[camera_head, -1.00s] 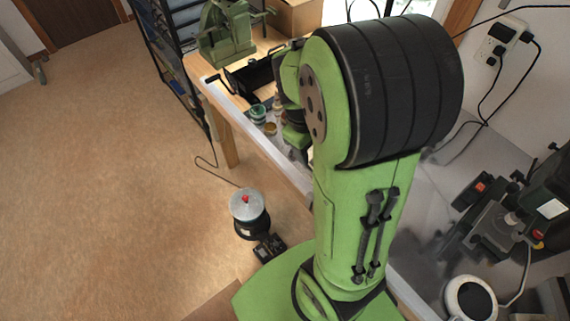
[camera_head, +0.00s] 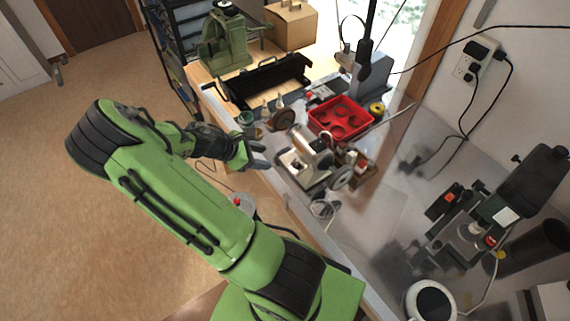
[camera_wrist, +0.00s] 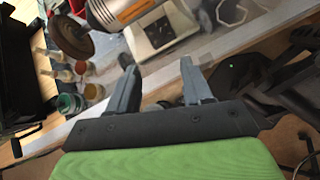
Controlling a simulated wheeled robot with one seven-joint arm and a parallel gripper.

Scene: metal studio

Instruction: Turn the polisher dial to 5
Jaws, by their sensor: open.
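The polisher (camera_head: 306,158) stands on the workbench near its front edge, a cream and grey machine with a round wheel at each end. In the wrist view its base (camera_wrist: 160,33) and an orange-banded housing show at the top, partly cut off. The dial and its setting cannot be made out. My gripper (camera_head: 262,155) is in front of the polisher, at the bench edge, apart from it. In the wrist view my gripper (camera_wrist: 158,72) shows two grey fingers spread apart with nothing between them, pointing toward the polisher.
A red tray (camera_head: 340,119) lies behind the polisher and a black tray (camera_head: 262,80) behind left. Small jars (camera_wrist: 70,103) stand left of my gripper. A microscope-like machine (camera_head: 490,215) stands at right. The floor (camera_head: 60,180) at left is clear.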

